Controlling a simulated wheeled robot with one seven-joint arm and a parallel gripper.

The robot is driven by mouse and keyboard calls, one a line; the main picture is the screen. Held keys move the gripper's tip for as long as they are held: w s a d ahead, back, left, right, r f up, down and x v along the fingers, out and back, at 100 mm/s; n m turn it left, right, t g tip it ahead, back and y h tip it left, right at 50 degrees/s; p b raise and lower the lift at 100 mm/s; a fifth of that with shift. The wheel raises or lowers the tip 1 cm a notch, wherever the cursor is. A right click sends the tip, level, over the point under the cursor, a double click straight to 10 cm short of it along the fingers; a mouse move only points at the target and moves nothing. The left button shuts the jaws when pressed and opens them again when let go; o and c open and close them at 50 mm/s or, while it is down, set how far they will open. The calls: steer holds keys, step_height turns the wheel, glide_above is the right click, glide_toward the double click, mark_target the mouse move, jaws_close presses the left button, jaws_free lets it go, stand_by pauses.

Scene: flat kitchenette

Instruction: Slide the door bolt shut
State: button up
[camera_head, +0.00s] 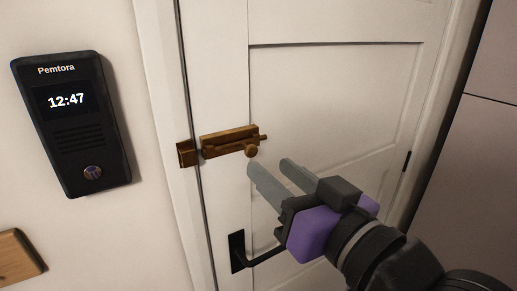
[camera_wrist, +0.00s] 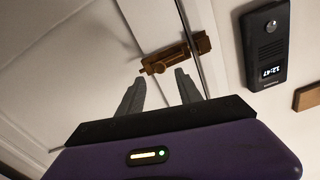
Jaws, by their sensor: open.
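A brass door bolt (camera_head: 229,141) is fixed on the white door, with a round knob (camera_head: 251,151) at its right end. Its brass keeper (camera_head: 187,153) sits on the frame to the left, across the door gap. The bolt's rod sticks out a little at the right end of its plate. My gripper (camera_head: 268,168) is open and empty, its grey fingers just below and right of the knob. In the wrist view the bolt (camera_wrist: 165,61) lies beyond the fingertips (camera_wrist: 160,76), and the keeper (camera_wrist: 202,43) is to its right. No contact with the knob is visible.
A black door handle (camera_head: 238,252) is below the bolt, partly behind my gripper. A black wall panel (camera_head: 72,125) reading 12:47 hangs left of the frame. A wooden piece (camera_head: 17,257) is at lower left. The door panel (camera_head: 330,100) above my gripper is clear.

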mark_target(253, 152)
steer(key=p+x, duration=0.1)
steer(key=x, duration=0.6)
steer(key=shift+w+a+p, duration=0.15)
steer(key=shift+w+p, duration=0.1)
steer(key=shift+p, duration=0.05)
steer(key=shift+c, duration=0.2)
jaws_close()
stand_by(1.0)
